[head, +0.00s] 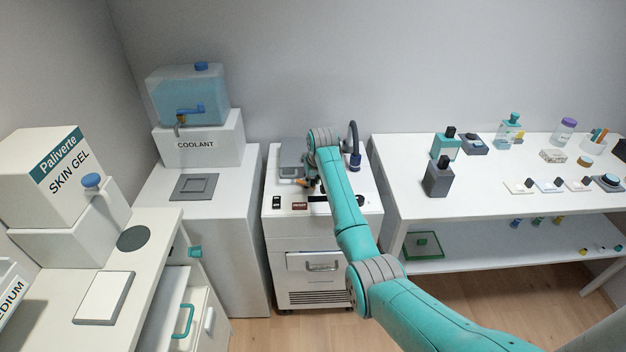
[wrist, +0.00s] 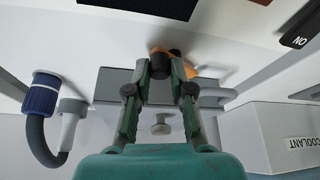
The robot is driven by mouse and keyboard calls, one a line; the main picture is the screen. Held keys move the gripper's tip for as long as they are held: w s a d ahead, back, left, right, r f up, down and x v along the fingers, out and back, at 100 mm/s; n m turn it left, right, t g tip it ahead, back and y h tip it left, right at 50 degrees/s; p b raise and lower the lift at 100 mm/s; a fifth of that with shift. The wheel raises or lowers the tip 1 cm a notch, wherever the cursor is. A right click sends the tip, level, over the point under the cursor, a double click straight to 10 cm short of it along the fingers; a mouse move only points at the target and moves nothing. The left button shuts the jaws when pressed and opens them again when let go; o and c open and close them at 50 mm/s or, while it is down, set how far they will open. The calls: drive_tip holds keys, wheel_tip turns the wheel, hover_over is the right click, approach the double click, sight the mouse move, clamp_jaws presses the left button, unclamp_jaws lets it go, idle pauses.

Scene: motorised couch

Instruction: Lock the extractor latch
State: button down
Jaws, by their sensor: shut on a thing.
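The extractor (head: 300,240) is a white cabinet with a grey lidded box (head: 291,158) on its top. The latch is a small orange lever with a dark knob; its orange part (head: 301,182) shows in front of the grey box in the head view. In the wrist view the orange latch (wrist: 206,72) shows between and behind the fingertips. My gripper (wrist: 168,70) is shut on the latch, with its green fingers on either side. The fingertips hide part of the latch, so its exact angle is hard to tell. In the head view my arm partly covers my gripper (head: 312,185).
A dark hose with a blue connector (head: 354,160) rises at the box's right; the connector also shows in the wrist view (wrist: 42,93). Switches (head: 276,202) line the extractor's front top edge. A coolant stand (head: 198,140) is left, a white table (head: 400,180) right.

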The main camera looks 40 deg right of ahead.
drive_tip(key=shift+a+m, duration=0.1)
drive_tip(key=shift+m, duration=0.2)
drive_tip(key=m+h, duration=0.1)
drive_tip(key=m, duration=0.1)
drive_tip(key=a+m+g+h, duration=0.1)
drive_tip(key=m, duration=0.2)
drive_tip(key=shift+a+m, duration=0.2)
drive_tip(key=shift+m, duration=0.1)
drive_tip(key=m, duration=0.2)
drive_tip(key=m+g, duration=0.1)
drive_tip(key=m, duration=0.1)
drive_tip(key=a+m+g+h, duration=0.1)
drive_tip(key=shift+w+m, duration=0.25)
drive_tip(key=shift+m, duration=0.15)
drive_tip(key=shift+a, duration=0.1)
drive_tip(key=c, duration=1)
unclamp_jaws()
